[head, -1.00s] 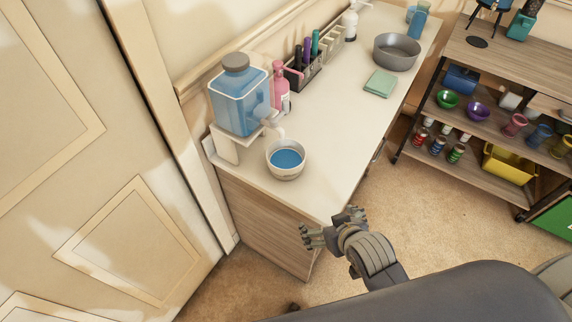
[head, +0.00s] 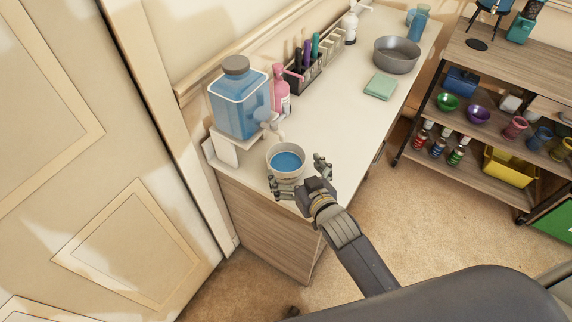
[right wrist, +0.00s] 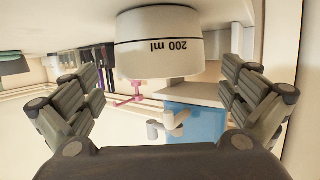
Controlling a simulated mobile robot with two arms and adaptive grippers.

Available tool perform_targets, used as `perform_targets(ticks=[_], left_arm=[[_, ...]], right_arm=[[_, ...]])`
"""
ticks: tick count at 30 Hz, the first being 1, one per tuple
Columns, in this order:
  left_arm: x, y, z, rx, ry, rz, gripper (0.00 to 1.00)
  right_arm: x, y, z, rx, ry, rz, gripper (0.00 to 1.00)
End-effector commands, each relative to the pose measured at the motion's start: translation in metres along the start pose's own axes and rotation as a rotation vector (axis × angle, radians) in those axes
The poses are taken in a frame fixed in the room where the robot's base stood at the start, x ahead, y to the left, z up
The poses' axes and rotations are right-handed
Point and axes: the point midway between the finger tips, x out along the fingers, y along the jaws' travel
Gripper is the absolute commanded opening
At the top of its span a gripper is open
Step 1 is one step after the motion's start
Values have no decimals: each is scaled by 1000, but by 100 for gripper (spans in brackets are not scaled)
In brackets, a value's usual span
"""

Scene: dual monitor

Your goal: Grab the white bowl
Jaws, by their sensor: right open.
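The white bowl (head: 285,174) stands on the counter's near end, below the dispenser's spout, with blue liquid inside. It also shows upside down in the right wrist view (right wrist: 160,57), where "200 ml" is printed on its side. My right gripper (head: 298,176) is open, its fingers reaching either side of the bowl's near side. In the right wrist view the open right gripper (right wrist: 163,92) has one finger at each side, with visible gaps to the bowl. My left gripper is not in view.
A blue water dispenser (head: 238,105) stands on a white stand behind the bowl. A pink bottle (head: 280,88) is beside it. Farther along the counter (head: 325,125) are a pen holder, a green cloth (head: 380,87) and a grey pan (head: 397,55). Shelves stand to the right.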

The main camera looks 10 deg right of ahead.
Motion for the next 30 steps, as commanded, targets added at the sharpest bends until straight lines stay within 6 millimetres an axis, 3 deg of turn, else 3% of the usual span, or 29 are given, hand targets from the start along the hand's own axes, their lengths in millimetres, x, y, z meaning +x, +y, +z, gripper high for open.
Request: perform_targets(ticks=[5, 15, 25, 30], left_arm=[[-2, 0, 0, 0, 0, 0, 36], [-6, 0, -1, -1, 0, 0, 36], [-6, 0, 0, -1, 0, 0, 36], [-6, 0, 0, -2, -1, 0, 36]], right_arm=[[11, 0, -2, 0, 0, -1, 100], [52, 0, -3, 1, 0, -1, 100], [57, 0, -2, 0, -1, -1, 100], [57, 0, -2, 1, -1, -1, 61]])
